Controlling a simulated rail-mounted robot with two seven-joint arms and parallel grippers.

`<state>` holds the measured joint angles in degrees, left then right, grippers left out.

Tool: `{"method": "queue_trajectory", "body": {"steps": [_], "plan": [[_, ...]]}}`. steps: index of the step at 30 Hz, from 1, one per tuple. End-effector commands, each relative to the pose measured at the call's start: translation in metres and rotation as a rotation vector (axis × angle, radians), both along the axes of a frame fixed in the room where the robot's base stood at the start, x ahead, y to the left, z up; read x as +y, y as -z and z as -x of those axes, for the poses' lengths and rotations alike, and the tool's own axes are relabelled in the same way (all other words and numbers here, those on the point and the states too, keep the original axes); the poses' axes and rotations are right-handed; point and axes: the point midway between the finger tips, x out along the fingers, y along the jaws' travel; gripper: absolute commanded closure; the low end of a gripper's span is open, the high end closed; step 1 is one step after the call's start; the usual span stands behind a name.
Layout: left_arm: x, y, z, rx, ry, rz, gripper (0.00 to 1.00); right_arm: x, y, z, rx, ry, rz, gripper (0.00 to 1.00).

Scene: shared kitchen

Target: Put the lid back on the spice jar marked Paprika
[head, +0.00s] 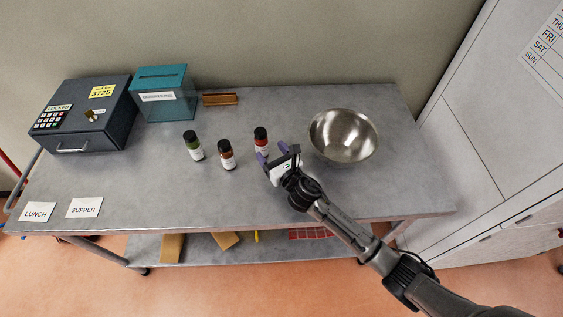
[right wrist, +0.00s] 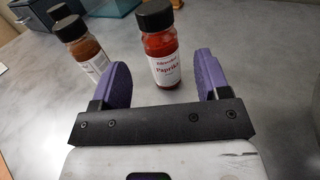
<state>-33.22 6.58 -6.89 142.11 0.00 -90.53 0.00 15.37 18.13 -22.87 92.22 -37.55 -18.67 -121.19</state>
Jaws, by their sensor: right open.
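The Paprika jar (right wrist: 163,62) holds red spice and has a readable label in the right wrist view. A dark cap (right wrist: 154,16) sits on top of it. In the head view the jar (head: 262,146) stands upright on the grey table, rightmost of three jars. My right gripper (head: 272,153) is open, with its purple fingers pointing toward the jar. In the right wrist view the jar shows between and beyond the two fingers, which look apart from it. No separate loose lid shows. My left gripper is not in view.
A brown spice jar (head: 227,158) and a green one (head: 194,148), both dark-capped, stand to the left. A metal bowl (head: 368,153) is close on the right. A small wooden stand (head: 220,99), teal box (head: 170,108) and dark lockbox (head: 105,135) are behind. The front middle is clear.

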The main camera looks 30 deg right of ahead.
Motion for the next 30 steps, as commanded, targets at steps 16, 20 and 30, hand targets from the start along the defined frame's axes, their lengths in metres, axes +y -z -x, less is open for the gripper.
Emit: {"method": "queue_trajectory", "body": {"steps": [16, 20, 30], "plan": [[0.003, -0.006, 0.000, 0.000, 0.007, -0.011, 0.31, -0.007, -0.001, 0.057, -0.001, 0.000, 0.000, 0.31], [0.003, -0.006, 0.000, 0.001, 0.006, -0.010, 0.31, -0.007, -0.001, 0.058, -0.001, 0.000, 0.000, 0.31], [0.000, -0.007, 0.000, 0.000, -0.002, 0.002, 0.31, -0.007, 0.000, 0.057, -0.001, 0.000, -0.001, 0.31]]}}
